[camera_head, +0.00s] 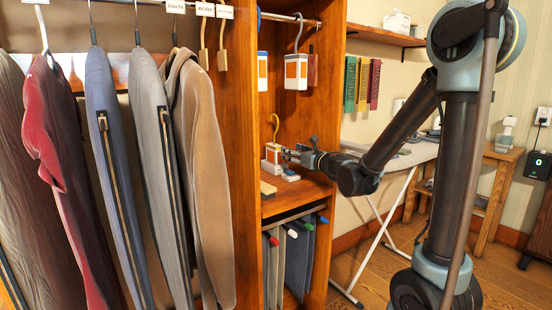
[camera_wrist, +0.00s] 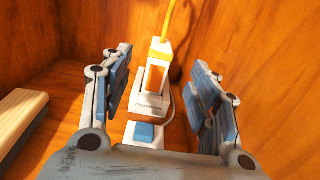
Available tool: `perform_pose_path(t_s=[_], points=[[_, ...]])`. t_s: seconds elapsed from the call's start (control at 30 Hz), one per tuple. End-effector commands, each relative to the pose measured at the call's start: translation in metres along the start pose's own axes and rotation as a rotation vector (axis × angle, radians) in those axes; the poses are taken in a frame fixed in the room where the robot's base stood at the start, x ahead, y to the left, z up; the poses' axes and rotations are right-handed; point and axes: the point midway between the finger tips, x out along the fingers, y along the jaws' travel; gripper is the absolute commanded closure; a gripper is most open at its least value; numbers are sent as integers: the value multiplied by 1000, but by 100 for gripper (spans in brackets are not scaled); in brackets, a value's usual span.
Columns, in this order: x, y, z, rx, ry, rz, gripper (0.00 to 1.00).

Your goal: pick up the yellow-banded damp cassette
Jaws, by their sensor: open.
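The yellow-banded damp cassette (camera_wrist: 153,80) is a narrow white piece with a yellow band near its top, an orange window and a yellow hook. It stands upright in a white labelled holder (camera_wrist: 149,105) on the wooden shelf. In the head view the cassette (camera_head: 273,153) stands inside the cabinet's middle compartment. My gripper (camera_wrist: 163,78) is open, its fingers to the left and right of the cassette, with visible gaps and nothing held. In the head view my gripper (camera_head: 290,153) reaches in from the right; its fingertips are small there.
A white block with a blue pad (camera_wrist: 145,133) sits before the holder, a cable beside it. A pale wooden bar (camera_wrist: 20,118) lies left. Two orange-panelled white cassettes (camera_head: 296,71) (camera_head: 262,71) hang above. The cabinet's side wall (camera_head: 327,100) stands close to my arm.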

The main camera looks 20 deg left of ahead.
Motion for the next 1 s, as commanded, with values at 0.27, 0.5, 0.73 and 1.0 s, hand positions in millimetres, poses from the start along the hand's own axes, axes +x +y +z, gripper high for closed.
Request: perform_pose_path(t_s=[0.27, 0.5, 0.73, 1.0], points=[[44, -10, 0, 1, 0, -12, 45], [79, -11, 1, 1, 0, -13, 45], [91, -11, 1, 1, 0, -14, 45], [115, -7, 5, 1, 0, -12, 45]])
